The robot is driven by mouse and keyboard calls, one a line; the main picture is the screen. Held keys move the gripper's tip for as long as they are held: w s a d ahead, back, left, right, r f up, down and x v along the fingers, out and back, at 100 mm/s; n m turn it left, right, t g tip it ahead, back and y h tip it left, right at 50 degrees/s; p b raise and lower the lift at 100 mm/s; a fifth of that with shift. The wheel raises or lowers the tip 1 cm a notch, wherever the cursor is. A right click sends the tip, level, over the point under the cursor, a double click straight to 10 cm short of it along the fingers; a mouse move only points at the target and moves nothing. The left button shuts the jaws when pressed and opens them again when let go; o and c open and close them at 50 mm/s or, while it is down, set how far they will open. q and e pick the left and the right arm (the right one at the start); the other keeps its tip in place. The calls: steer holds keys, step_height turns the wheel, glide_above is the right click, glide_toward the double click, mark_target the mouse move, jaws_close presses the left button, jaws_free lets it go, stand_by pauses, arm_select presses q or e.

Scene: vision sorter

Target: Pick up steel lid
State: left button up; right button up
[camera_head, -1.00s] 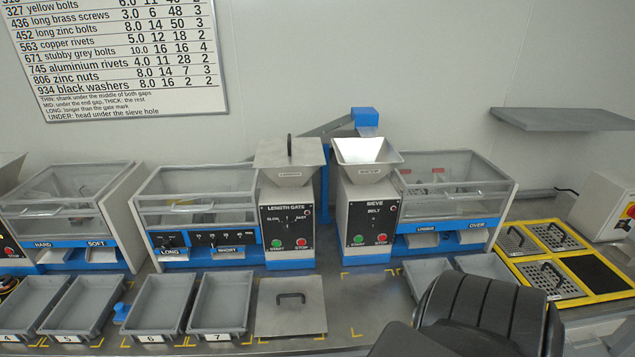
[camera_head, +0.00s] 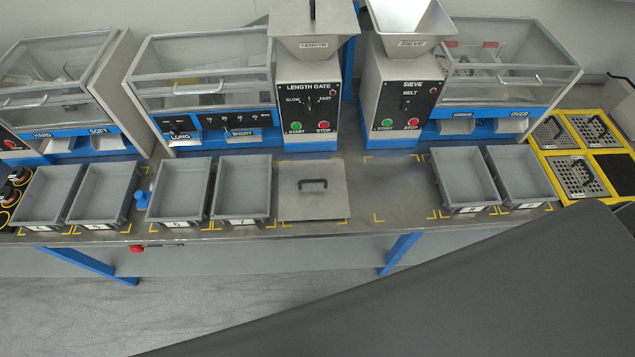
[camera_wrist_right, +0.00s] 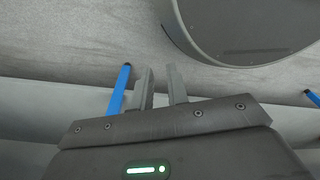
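The steel lid, a flat square grey plate (camera_head: 313,203) with a black bar handle (camera_head: 313,184), lies on the bench in the head view, right of tray 7 and in front of the length gate. A second plate with an upright dark handle (camera_head: 312,9) covers the length gate hopper, partly cut off at the top. My right gripper (camera_wrist_right: 161,82) shows in the right wrist view with its two fingers apart and nothing between them. The lid is not in that view. My left gripper is not in view.
Grey trays stand left of the lid, including tray 7 (camera_head: 243,219) close beside it. Two more trays (camera_head: 465,205) stand to the right. Bare bench (camera_head: 385,190) lies between. Length gate and sieve machines stand behind. Blue bench legs (camera_head: 400,254) are below.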

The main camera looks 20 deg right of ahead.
mark_target(314, 181)
steer(key=w+a+r+m+t+p, duration=0.1)
steer(key=w+a+r+m+p, duration=0.1)
steer(key=w+r, duration=0.7)
steer(key=w+a+r+m+t+p, duration=0.1)
steer(key=w+r+m+p, duration=0.4)
steer(key=w+r, duration=0.5)
steer(key=w+a+r+m+t+y+p, duration=0.1)
steer(key=w+r+m, duration=0.4)
steer(key=w+r, duration=0.5)
steer(key=shift+a+r+t+p, duration=0.2)
steer(key=shift+r+p, duration=0.25)
steer(key=shift+r, duration=0.95)
steer(key=shift+a+r+t+p, duration=0.1)
steer(key=shift+a+r+p, duration=0.35)
steer(key=shift+r, duration=0.9)
steer(key=shift+a+r+t+p, duration=0.15)
steer(key=shift+r+p, duration=0.35)
steer(key=shift+r, duration=0.9)
steer(key=w+a+r+m+t+y+p, duration=0.15)
steer(key=w+a+r+m, duration=0.25)
steer(key=w+m, duration=0.5)
steer(key=shift+w+b+x, duration=0.2)
steer(key=shift+b+x, duration=0.15)
steer(key=shift+x, duration=2.45)
steer(key=b+x, duration=0.4)
steer(key=b, duration=0.3)
steer(key=shift+w+a+f, duration=0.1)
steer(key=shift+a+f, duration=0.05)
steer(key=shift+f, duration=0.2)
steer(key=shift+w, duration=0.1)
